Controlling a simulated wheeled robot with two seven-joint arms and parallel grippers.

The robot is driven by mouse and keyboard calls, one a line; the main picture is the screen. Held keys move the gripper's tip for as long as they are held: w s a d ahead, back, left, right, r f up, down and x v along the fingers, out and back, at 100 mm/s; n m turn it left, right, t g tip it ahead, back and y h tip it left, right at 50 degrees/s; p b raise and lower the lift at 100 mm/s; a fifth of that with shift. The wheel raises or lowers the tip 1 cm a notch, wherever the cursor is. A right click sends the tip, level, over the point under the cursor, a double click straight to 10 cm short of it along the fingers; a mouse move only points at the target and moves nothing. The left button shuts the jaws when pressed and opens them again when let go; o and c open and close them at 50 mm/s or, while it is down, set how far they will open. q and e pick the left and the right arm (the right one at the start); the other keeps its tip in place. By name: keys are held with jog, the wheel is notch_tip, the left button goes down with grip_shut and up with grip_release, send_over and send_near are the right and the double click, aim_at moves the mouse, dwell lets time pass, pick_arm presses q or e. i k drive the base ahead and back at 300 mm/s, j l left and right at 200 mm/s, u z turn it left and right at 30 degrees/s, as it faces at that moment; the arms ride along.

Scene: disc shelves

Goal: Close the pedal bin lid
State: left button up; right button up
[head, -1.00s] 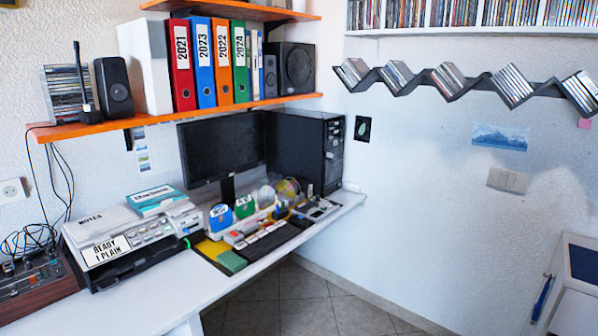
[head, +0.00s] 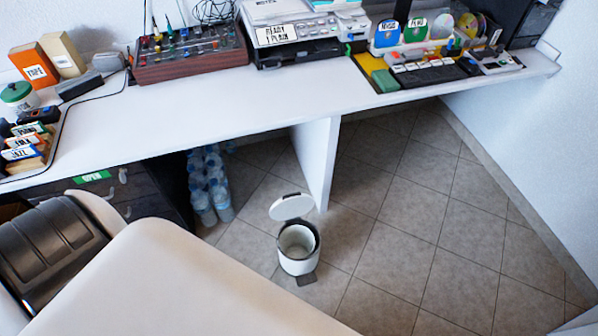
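The pedal bin (head: 299,262) is a small white cylinder with a dark rim, standing on the tiled floor in front of the desk's white support panel. Its white lid (head: 291,206) is raised, tilted up at the back of the rim. The bin's inside shows pale and looks empty. A dark pedal (head: 306,279) sticks out at its front base. Neither of my grippers is in view.
A white desk (head: 190,112) runs across the back, with a support panel (head: 317,160) behind the bin. Water bottles (head: 210,185) and a dark drawer unit (head: 150,195) stand under it. A large pale surface (head: 180,290) fills the lower left. Tiled floor (head: 430,240) to the right is clear.

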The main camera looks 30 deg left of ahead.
aim_at(297, 204)
jog(key=u, duration=1.05)
